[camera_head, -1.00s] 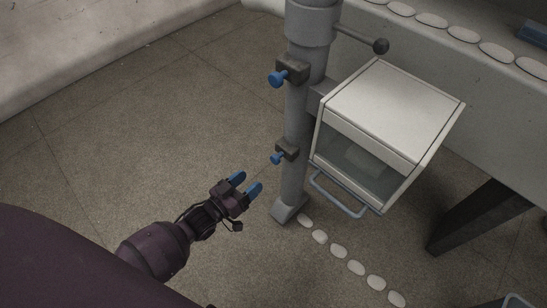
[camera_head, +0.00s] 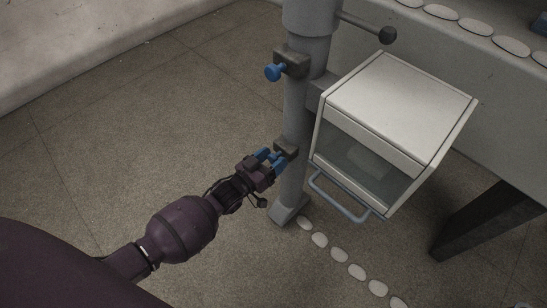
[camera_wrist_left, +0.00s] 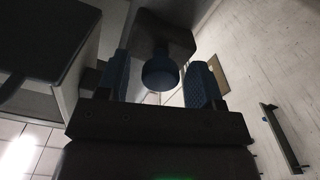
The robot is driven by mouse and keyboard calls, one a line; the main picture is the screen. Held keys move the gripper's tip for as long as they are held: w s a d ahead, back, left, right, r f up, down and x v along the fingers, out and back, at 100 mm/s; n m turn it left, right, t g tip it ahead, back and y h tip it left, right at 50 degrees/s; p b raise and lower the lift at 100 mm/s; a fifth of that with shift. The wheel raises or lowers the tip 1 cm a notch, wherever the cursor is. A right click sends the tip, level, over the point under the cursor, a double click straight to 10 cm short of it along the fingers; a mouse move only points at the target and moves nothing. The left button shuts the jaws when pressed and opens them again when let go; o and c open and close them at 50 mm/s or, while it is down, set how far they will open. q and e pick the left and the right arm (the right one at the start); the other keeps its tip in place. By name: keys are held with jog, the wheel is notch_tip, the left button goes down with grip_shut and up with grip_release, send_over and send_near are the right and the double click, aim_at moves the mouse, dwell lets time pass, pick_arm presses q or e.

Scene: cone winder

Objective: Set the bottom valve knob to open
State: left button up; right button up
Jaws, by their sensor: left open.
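The bottom valve knob is blue and sits on a dark block on the grey post. In the wrist view the knob (camera_wrist_left: 160,72) lies between the two fingers, with gaps on both sides. In the head view my left gripper (camera_head: 271,157) is at the lower dark valve block (camera_head: 287,147), and its blue fingertips largely hide the knob. My left gripper (camera_wrist_left: 163,82) is open around the knob. I cannot tell the knob's setting. My right gripper is not in view.
The upper valve knob (camera_head: 273,72) is on the same post (camera_head: 296,112), above my gripper. A white cabinet (camera_head: 400,100) with a handle (camera_head: 338,198) stands right of the post. A lever with a ball end (camera_head: 387,35) sticks out above. Floor to the left is clear.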

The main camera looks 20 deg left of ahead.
pick_arm(q)
jog(key=shift+w, duration=0.2)
grip_shut()
jog(key=shift+p+v, duration=0.6)
jog(key=shift+v, duration=1.4)
jog(key=shift+s+f, duration=0.1)
jog(key=shift+s, duration=0.1)
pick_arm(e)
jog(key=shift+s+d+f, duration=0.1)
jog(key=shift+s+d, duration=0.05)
pick_arm(q)
jog(key=shift+c, duration=1.7)
grip_release()
jog(key=o, duration=0.3)
jog(key=shift+o, duration=0.2)
jog(key=shift+s, duration=0.1)
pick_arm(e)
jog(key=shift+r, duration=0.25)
